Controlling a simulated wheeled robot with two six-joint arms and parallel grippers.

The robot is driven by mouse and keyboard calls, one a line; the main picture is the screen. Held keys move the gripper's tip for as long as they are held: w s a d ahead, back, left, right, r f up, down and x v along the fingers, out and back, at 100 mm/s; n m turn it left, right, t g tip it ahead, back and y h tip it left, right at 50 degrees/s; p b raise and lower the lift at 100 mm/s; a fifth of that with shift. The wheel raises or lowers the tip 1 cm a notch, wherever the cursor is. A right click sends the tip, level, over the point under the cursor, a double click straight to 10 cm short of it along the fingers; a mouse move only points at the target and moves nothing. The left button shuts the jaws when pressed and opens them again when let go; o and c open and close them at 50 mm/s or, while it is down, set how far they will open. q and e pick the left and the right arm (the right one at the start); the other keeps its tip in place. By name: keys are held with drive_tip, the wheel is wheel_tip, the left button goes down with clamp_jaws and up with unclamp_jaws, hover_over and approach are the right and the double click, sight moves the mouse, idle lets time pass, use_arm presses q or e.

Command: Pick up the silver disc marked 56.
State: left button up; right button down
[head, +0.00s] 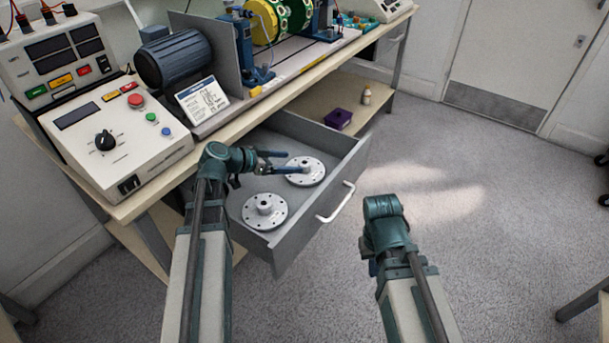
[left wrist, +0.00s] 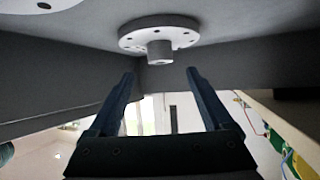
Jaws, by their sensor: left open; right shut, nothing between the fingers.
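Two silver discs with raised hubs and rim holes lie in the open grey drawer: a nearer disc (head: 265,212) and a farther disc (head: 312,174). I cannot read a number on either. My left gripper (head: 297,162) is open, its fingers reaching over the farther disc near its hub. In the left wrist view, a disc (left wrist: 135,38) with its hub shows beyond the fingertips of the left gripper (left wrist: 161,73), with nothing between them. A second pale disc is cut off at that view's upper left. My right arm is right of the drawer; its fingers are hidden.
The drawer (head: 352,160) has raised walls and a white front handle (head: 336,203). Above it, the bench (head: 155,198) carries a control box (head: 115,140), a motor (head: 177,60) and a test rig.

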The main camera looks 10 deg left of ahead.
sight(302, 163)
use_arm(q)
drive_tip(key=shift+w+d+f, duration=0.1)
drive_tip(key=shift+w+d, duration=0.1)
drive_tip(key=b+x, duration=0.1)
drive_tip(key=x, duration=0.1)
drive_tip(key=b+x, duration=0.2)
drive_tip(key=shift+w+f, duration=0.15)
drive_tip(key=shift+f, duration=0.4)
drive_tip(key=shift+w+d, duration=0.15)
drive_tip(key=shift+d, duration=0.05)
clamp_jaws()
drive_tip(key=shift+r, duration=0.1)
idle(0.7)
